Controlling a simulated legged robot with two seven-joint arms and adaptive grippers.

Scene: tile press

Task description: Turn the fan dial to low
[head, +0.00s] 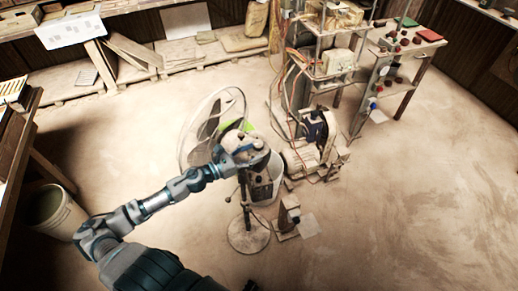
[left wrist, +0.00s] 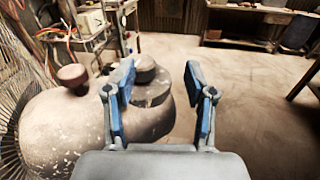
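The pedestal fan (head: 235,104) stands on a round base (head: 248,236) in the head view, its wire cage facing left. In the left wrist view its dusty rounded motor housing (left wrist: 60,125) fills the lower left, with part of the cage (left wrist: 12,120) at the left edge. A dark round knob (left wrist: 145,68) sits on a round collar on the housing, and a smaller reddish-brown knob (left wrist: 72,77) stands left of it. I cannot read any dial setting. My left gripper (left wrist: 159,72) is open, its blue-padded fingers apart, with the dark knob beyond the gap. It also shows beside the housing (head: 238,148). My right gripper is out of view.
A metal rack with hoses (head: 330,60) and a motor unit (head: 305,155) stand right behind the fan. A white bucket (head: 55,210) stands at the left. A small block-like stand (head: 288,215) is near the fan base. The right floor is clear.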

